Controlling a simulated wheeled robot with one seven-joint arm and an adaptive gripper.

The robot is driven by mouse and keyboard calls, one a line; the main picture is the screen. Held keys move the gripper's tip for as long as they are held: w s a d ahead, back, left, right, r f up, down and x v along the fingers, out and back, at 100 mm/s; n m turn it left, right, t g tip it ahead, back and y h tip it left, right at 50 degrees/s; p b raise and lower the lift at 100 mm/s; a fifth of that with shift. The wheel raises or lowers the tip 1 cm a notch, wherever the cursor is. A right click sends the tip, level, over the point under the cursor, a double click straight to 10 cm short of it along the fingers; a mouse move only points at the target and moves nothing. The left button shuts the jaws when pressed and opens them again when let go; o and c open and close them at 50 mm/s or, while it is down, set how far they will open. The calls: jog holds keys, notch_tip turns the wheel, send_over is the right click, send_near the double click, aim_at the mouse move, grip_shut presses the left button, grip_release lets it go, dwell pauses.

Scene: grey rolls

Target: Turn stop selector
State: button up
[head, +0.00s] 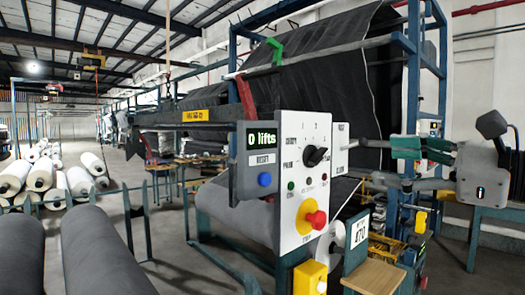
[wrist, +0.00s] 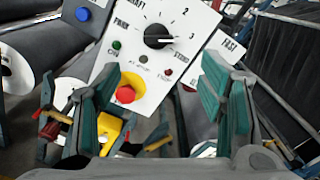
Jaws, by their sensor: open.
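The selector is a round black knob (head: 315,156) on a white control panel (head: 292,215), with labels around it. It also shows in the wrist view (wrist: 158,36), where its white pointer mark appears to face the 3, with STOP just below that. My gripper (head: 386,163) is to the right of the panel in the head view, its fingers toward the panel and apart from it. In the wrist view my gripper (wrist: 161,78) is open and empty, with green-padded fingers on both sides and the knob beyond and above the gap.
A red emergency button (head: 316,219) on a yellow base protrudes below the knob. A display box with a blue button (head: 264,179) adjoins the panel's left. A FAST plate (wrist: 232,48) stands right of the panel. Grey rolls (head: 98,255) lie at left; a fabric frame is behind.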

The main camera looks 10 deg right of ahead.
aim_at(323, 156)
jog(key=x, duration=1.3)
jog(key=shift+w+a+f+p, duration=0.1)
jog(key=shift+w+a+p, duration=0.15)
jog(key=shift+p, duration=0.15)
jog(key=c, duration=1.2)
